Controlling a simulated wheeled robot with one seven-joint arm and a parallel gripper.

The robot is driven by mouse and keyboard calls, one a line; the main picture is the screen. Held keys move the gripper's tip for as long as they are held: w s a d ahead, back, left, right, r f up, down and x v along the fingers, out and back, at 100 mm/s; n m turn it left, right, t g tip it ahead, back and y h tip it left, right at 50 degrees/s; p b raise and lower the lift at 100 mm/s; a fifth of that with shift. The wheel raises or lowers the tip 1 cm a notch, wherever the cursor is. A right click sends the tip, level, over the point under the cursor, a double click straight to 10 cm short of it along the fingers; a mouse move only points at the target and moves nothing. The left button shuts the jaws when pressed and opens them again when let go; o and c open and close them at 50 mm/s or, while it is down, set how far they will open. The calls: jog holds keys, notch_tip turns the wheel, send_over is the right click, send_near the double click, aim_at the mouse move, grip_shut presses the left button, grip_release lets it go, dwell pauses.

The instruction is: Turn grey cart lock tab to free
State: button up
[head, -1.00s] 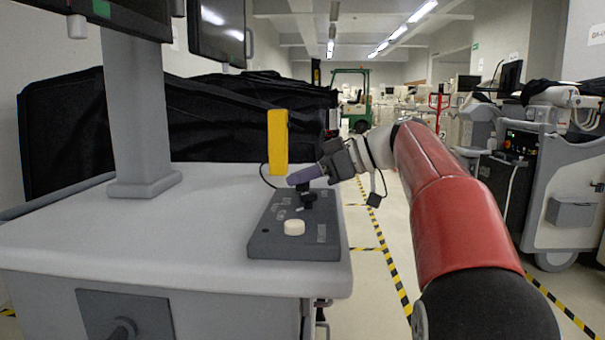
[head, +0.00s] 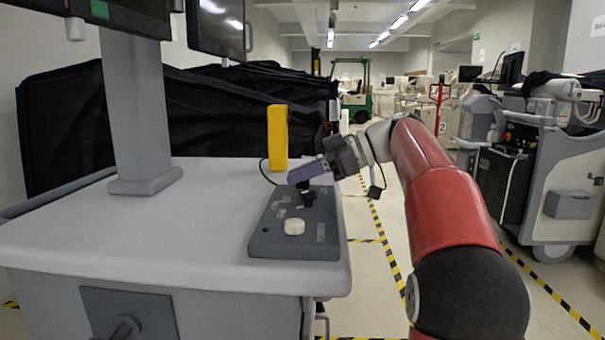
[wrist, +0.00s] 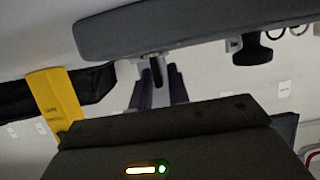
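The grey cart (head: 120,225) carries a dark grey lock panel (head: 270,245) near its right edge. A black lock tab (head: 307,199) stands on the panel, behind a round cream button (head: 294,227). My gripper (head: 292,179) reaches in from the right with its purple fingers just above the tab, partly covering it. In the wrist view the two purple fingers (wrist: 158,88) stand a little apart with a dark narrow piece between them. I cannot tell whether they press on it. The panel's printed labels are too small to read.
A yellow block (head: 277,137) stands upright behind the panel and shows in the wrist view (wrist: 55,95). A monitor column (head: 138,115) rises at the left. A black cover (head: 215,120) lies behind. Another cart (head: 555,190) stands at the right, across open floor with striped tape.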

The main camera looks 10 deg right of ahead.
jog(key=shift+o, duration=1)
jog(key=v, duration=0.8)
jog(key=shift+a, duration=0.1)
